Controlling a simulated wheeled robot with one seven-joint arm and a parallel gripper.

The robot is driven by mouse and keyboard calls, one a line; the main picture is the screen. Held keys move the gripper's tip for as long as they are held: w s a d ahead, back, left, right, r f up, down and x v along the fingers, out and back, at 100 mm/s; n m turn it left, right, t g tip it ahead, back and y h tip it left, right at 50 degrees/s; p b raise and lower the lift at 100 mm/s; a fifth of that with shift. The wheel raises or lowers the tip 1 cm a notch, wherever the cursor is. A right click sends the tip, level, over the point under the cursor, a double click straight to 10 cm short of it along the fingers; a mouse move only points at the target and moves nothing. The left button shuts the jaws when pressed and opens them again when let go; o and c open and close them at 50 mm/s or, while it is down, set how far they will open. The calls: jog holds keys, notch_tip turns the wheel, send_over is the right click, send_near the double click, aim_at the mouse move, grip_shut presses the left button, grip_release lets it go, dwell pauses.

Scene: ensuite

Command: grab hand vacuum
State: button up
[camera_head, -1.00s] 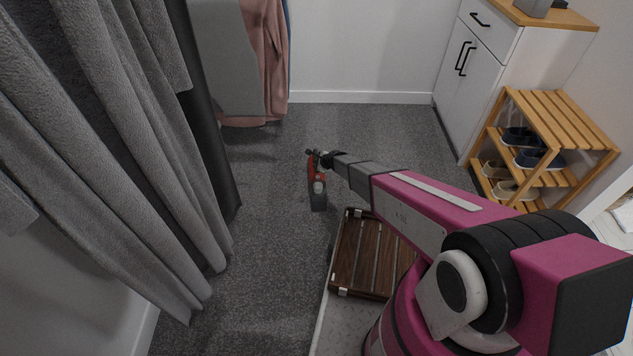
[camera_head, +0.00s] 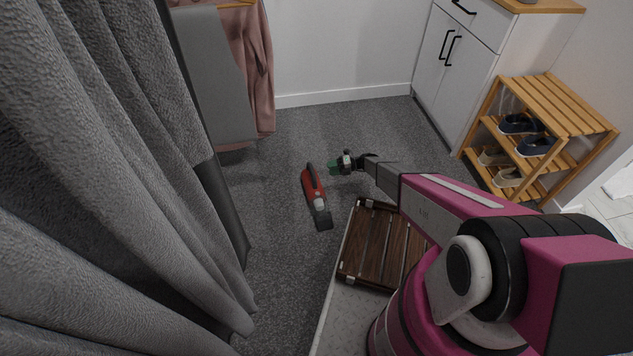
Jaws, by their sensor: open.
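The hand vacuum (camera_head: 315,198) lies on the grey carpet near the middle of the head view. It has a red body with a dark handle toward the far end, and a clear and dark grey nozzle end nearer to me. My gripper (camera_head: 335,167) is at the end of my pink and grey arm, just right of the vacuum's far end. It is open and empty, with green fingertips pointing left toward the vacuum. A small gap of carpet shows between them. Its height above the carpet is hard to judge.
A dark wooden slatted mat (camera_head: 372,245) lies right of the vacuum, below my arm. A wooden shoe rack (camera_head: 553,105) and white cabinet (camera_head: 459,70) stand at the right. A grey curtain (camera_head: 110,180) fills the left. Bare carpet lies behind and left of the vacuum.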

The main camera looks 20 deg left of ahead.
aim_at(312, 172)
jog(key=shift+m, duration=0.3)
jog(key=shift+r+x, duration=0.15)
jog(key=shift+x, duration=2.4)
jog(key=shift+r+x, duration=0.1)
jog(key=shift+x, duration=2.4)
jog(key=shift+s, duration=0.2)
grip_shut()
jog(key=shift+r, duration=0.1)
